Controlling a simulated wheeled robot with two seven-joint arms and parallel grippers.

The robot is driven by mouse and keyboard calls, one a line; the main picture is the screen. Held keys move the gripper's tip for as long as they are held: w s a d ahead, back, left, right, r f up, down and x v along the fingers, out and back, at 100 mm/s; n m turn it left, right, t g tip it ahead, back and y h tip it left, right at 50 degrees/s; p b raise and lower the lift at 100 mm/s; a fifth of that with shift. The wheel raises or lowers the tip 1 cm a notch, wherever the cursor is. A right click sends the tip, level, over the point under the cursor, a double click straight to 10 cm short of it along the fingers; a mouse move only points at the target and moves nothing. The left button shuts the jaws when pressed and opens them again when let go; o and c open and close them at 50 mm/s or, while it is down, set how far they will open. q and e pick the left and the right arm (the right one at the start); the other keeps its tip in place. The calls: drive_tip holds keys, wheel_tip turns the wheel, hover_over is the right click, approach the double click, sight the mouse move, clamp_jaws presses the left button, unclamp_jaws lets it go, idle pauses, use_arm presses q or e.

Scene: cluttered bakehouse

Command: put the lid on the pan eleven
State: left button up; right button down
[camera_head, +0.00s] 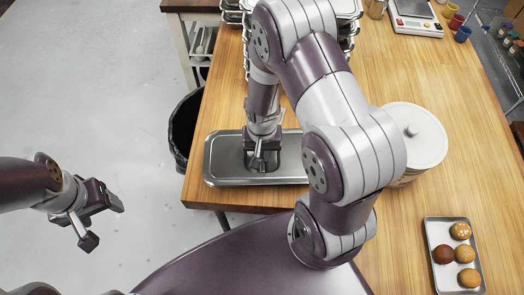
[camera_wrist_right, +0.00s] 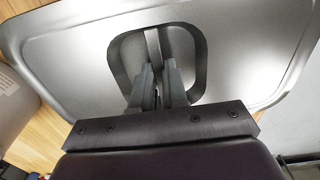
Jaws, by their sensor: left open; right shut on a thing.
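A flat silver rectangular lid (camera_head: 226,165) with rounded corners is at the table's near left edge, below my right gripper (camera_head: 260,163). It fills much of the right wrist view (camera_wrist_right: 70,60), where a raised handle (camera_wrist_right: 152,42) stands at its middle. My right gripper is shut on that handle, with its fingers on both sides of it. I cannot tell whether a pan is under the lid, and no number eleven is readable. My left gripper (camera_head: 104,222) is open and empty, over the floor left of the table.
Stacked metal trays (camera_head: 233,17) stand at the back, partly behind my right arm. A white lidded tub (camera_head: 418,140) stands right of the arm. A tray (camera_head: 436,268) of several rolls is at the near right. A black bin (camera_head: 184,125) stands beside the table. The table's right middle is clear.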

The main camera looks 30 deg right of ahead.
drive_tip(key=shift+f, duration=0.35)
drive_tip(key=c, duration=0.8)
unclamp_jaws()
drive_tip(key=shift+o, duration=0.2)
drive_tip(key=shift+r, duration=0.1)
wheel_tip(320, 180, up, 8)
drive_tip(key=p, duration=0.7)
